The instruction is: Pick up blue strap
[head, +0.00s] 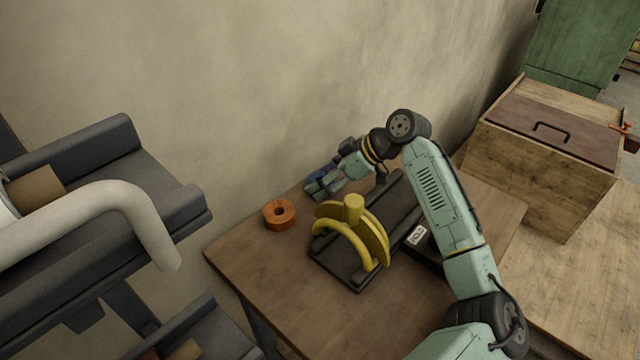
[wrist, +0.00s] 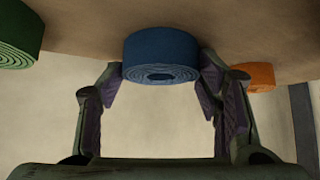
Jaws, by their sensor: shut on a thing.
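The blue strap (wrist: 160,52) is a coiled roll between the two fingers of my gripper (wrist: 160,78) in the wrist view. The fingers press on its left and right sides, so my gripper is shut on it. In the head view only a small part of the blue strap (head: 318,174) shows behind my gripper (head: 325,187), at the table's back edge near the wall. I cannot tell whether the strap touches the table.
An orange roll (head: 279,214) lies on the brown table (head: 250,258), left of my gripper. A yellow-and-black dispenser (head: 350,240) stands in front. A green roll (wrist: 18,38) sits beside the strap in the wrist view. The wall (head: 270,90) is close behind.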

